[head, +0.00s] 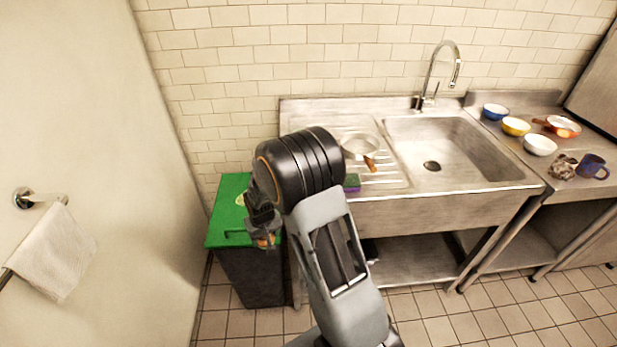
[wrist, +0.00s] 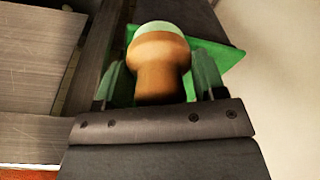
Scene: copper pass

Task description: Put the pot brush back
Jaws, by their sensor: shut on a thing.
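The pot brush (wrist: 160,65) has a round brown wooden body with a pale green top in the wrist view. My gripper (wrist: 160,88) is shut on it, one finger on each side. In the head view my gripper (head: 263,224) points down beside the sink unit, in front of or over the green-lidded bin. A small brown part of the brush (head: 266,240) shows at the fingertips there. Its bristles cannot be made out.
The dark bin with a green lid (head: 228,200) stands left of the sink unit. The drainboard (head: 386,178) carries a metal pan (head: 358,146) and a green-purple sponge (head: 352,183). The sink (head: 455,150) is empty. Bowls, a pan and a blue mug (head: 592,165) stand on the right counter.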

